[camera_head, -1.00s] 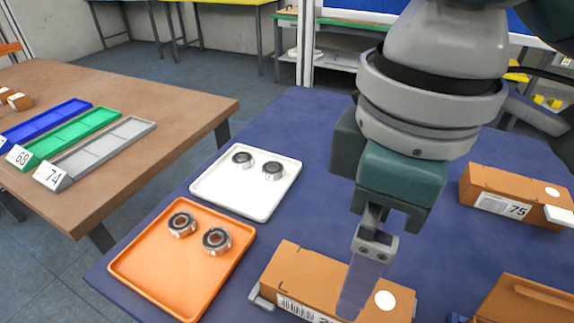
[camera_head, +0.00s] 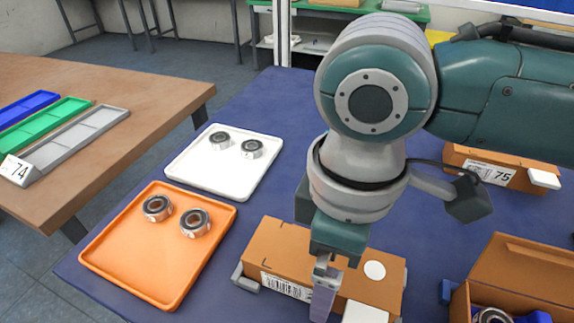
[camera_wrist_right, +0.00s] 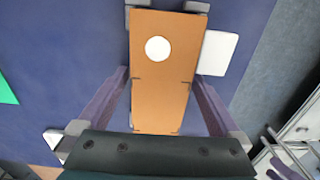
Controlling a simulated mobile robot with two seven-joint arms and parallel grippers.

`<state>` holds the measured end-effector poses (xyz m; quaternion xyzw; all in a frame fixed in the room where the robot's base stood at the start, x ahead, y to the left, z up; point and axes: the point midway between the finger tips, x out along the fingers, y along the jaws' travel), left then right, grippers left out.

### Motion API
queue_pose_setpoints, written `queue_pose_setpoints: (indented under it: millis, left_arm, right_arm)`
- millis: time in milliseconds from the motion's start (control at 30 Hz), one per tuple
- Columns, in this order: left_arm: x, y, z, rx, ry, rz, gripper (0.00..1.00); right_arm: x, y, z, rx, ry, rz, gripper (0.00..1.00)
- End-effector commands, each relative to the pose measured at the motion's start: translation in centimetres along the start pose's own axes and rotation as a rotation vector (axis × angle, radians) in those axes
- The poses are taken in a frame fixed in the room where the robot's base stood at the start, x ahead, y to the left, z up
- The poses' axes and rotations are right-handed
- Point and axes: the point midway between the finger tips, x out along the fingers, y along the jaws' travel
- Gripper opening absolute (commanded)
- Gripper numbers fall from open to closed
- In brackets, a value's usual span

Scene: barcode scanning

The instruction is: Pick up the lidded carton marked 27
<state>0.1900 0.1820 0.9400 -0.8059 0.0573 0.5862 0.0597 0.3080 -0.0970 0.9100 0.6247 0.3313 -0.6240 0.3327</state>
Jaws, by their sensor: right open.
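A lidded brown carton (camera_head: 290,256) with a white round spot on its lid lies on the blue table. Its front label (camera_head: 285,286) shows a barcode; the number is hidden behind my right gripper, so I cannot read it. My right gripper (camera_head: 322,300) points down at the carton's front side in the head view, open. In the right wrist view, the open fingers of the gripper (camera_wrist_right: 160,78) stand on either side of the carton (camera_wrist_right: 162,92), with gaps visible near the lower part. Contact at the tips is unclear. My left gripper is not in view.
Grey end stops (camera_head: 243,277) flank the carton. A white tray (camera_head: 223,185) and an orange tray (camera_head: 147,262) each hold two bearings. A carton marked 75 (camera_head: 520,171) lies behind right. An open carton (camera_head: 525,270) containing a bearing stands at front right.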

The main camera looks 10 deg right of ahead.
Motion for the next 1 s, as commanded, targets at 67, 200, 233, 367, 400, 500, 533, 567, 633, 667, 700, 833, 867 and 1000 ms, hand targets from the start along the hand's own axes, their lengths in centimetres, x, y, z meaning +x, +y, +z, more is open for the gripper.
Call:
queue_pose_setpoints:
  millis: [67, 200, 233, 367, 400, 500, 533, 567, 633, 667, 700, 833, 867, 1000]
  left_arm:
    - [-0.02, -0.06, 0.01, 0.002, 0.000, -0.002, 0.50]
    - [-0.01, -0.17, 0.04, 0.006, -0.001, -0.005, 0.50]
    - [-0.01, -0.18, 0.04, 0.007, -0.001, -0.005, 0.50]
    - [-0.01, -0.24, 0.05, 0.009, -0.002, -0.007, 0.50]
    - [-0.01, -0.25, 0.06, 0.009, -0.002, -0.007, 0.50]
    - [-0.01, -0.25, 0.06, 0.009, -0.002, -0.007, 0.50]
    - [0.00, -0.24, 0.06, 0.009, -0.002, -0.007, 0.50]
    - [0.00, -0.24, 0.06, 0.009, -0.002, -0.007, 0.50]
    - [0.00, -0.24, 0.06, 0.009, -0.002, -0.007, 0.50]
    - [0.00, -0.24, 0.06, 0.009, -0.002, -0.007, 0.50]
    - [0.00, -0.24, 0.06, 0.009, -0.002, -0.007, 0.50]
    - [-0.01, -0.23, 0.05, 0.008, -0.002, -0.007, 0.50]
    - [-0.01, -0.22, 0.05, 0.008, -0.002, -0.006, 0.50]
    - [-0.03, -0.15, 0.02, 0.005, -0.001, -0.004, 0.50]
  right_arm:
    - [-0.04, -0.02, -0.01, 0.000, 0.000, 0.000, 1.00]
    - [-0.05, -0.02, 0.00, 0.000, 0.000, -0.001, 0.86]
    - [-0.06, -0.02, 0.00, 0.000, 0.000, -0.001, 0.83]
    - [-0.06, -0.02, 0.00, 0.000, 0.000, -0.001, 0.69]
    - [-0.06, -0.02, 0.00, 0.000, 0.000, -0.001, 0.64]
    - [-0.07, -0.01, 0.00, 0.000, 0.000, -0.001, 0.53]
    - [-0.07, -0.01, 0.00, 0.001, 0.000, -0.001, 0.49]
    - [-0.07, -0.01, 0.00, 0.001, 0.000, -0.001, 0.46]
    - [-0.07, -0.01, 0.00, 0.001, 0.000, -0.001, 0.38]
    - [-0.07, -0.01, 0.00, 0.001, 0.000, -0.001, 0.35]
    - [-0.08, -0.01, 0.00, 0.001, 0.000, -0.001, 0.30]
    - [-0.12, 0.00, -0.03, 0.001, 0.001, 0.000, 0.23]
    - [-0.12, 0.00, -0.03, 0.001, 0.001, 0.000, 0.23]
    - [-0.18, 0.00, -0.03, 0.001, 0.001, 0.000, 0.23]
